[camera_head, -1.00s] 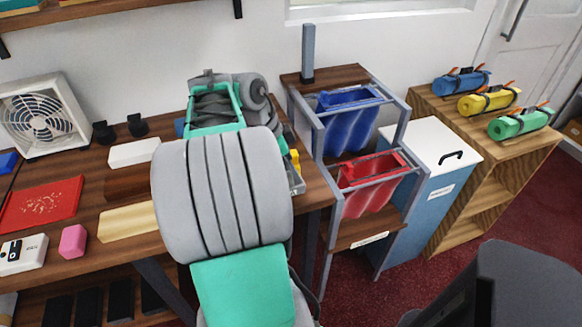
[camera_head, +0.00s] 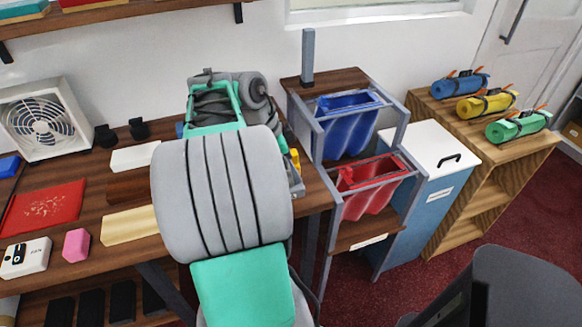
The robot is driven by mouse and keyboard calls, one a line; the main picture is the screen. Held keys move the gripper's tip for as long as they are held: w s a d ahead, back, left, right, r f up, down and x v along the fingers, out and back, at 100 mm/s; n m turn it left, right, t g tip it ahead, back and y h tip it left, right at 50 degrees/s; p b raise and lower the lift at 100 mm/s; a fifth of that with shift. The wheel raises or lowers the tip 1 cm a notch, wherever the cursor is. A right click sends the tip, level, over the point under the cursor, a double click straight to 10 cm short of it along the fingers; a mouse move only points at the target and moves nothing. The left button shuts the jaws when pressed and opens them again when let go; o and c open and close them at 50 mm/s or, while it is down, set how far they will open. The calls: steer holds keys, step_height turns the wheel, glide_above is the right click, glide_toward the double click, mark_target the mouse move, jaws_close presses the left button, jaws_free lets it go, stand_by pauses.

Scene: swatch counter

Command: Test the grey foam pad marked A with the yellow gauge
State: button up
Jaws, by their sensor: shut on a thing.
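A small yellow piece (camera_head: 295,160) shows just past the right side of my arm, near the right end of the wooden counter. It may be part of the yellow gauge, but most of it is hidden. A grey edge (camera_head: 298,187) shows just below it; I cannot tell what it belongs to. My large grey and green arm links cover the right part of the counter. My gripper's fingers are hidden behind them. I cannot make out a grey foam pad marked A.
A fan (camera_head: 38,118) stands behind. A rack with blue (camera_head: 345,130) and red (camera_head: 368,187) bins stands right.

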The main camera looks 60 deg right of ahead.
steer(key=shift+r+p, duration=1.85)
steer(key=shift+r, duration=0.7)
